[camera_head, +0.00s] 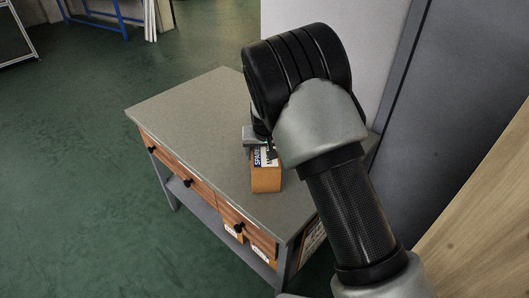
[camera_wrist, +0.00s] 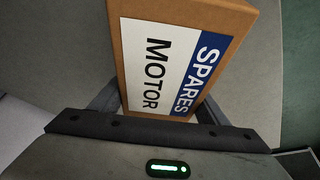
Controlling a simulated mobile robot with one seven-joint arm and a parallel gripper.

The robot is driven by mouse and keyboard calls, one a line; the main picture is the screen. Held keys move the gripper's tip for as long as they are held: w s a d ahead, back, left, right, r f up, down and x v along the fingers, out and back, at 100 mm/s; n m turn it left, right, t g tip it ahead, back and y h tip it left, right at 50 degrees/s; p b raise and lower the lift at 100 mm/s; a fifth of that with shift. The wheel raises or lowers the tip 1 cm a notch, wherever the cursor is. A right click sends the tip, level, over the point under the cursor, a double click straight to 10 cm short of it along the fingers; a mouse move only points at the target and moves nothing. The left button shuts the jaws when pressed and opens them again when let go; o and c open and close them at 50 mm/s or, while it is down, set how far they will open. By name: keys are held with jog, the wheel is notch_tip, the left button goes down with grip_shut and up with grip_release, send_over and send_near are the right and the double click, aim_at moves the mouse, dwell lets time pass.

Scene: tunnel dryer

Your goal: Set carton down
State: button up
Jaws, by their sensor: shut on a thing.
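A brown carton (camera_head: 266,180) with a white and blue label stands at the grey worktop (camera_head: 190,120) of a workbench, in the right half of the top. In the wrist view the carton (camera_wrist: 125,60) fills the upper middle, and its label reads SPARES MOTOR. My gripper (camera_wrist: 158,112) is shut on the carton, with a finger at each side of it. In the head view my arm hides most of my gripper (camera_head: 262,145) and the carton's far part. I cannot tell whether the carton's base touches the worktop.
The bench has wooden drawers (camera_head: 190,181) with black knobs and a lower shelf holding more cartons (camera_head: 262,252). The left and far parts of the worktop are clear. A pale panel (camera_head: 375,30) and a dark grey wall (camera_head: 455,100) stand close on the right.

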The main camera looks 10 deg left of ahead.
jog(key=o, duration=2.1)
jog(key=shift+f, duration=0.1)
jog(key=shift+c, duration=0.2)
